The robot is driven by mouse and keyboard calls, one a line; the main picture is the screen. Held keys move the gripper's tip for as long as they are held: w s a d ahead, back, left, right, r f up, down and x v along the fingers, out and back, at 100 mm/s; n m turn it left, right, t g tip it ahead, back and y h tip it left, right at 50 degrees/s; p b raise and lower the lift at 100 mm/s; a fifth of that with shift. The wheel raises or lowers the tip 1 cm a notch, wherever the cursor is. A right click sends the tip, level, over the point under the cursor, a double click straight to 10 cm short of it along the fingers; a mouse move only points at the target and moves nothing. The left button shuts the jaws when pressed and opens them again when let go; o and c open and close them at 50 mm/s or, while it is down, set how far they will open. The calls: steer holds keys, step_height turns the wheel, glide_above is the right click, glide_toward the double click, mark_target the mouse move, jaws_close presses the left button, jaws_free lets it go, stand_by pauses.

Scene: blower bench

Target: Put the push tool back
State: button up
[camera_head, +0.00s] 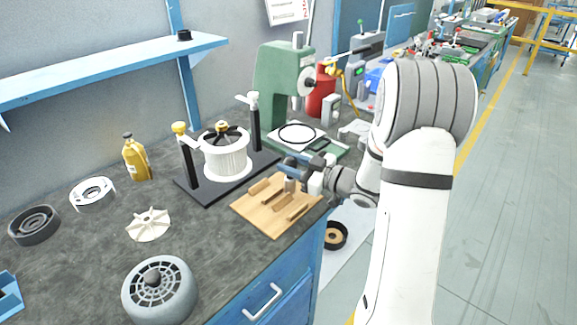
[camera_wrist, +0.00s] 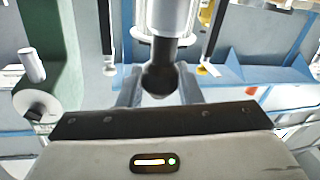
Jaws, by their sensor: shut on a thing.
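My gripper (camera_head: 298,173) is shut on the push tool, just above the wooden board (camera_head: 263,222). In the wrist view the push tool is a grey cylinder (camera_wrist: 169,18) with a dark neck and dark round knob. The knob sits between the fingers of my gripper (camera_wrist: 160,88). In the head view a short grey part of the tool (camera_head: 290,185) shows below the fingers, upright over the board. I cannot tell whether its lower end touches the board.
Left of the board, a black fixture (camera_head: 207,194) with two posts holds a white finned rotor (camera_head: 226,155). A green press (camera_head: 282,85) stands behind. A grey blower housing (camera_head: 160,290), a cream impeller (camera_head: 148,224) and a yellow bottle (camera_head: 136,158) stand on the bench.

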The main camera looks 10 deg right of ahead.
steer(key=shift+s, duration=0.1)
steer(key=shift+f, duration=0.25)
steer(key=o, duration=1)
steer(key=shift+r, duration=0.2)
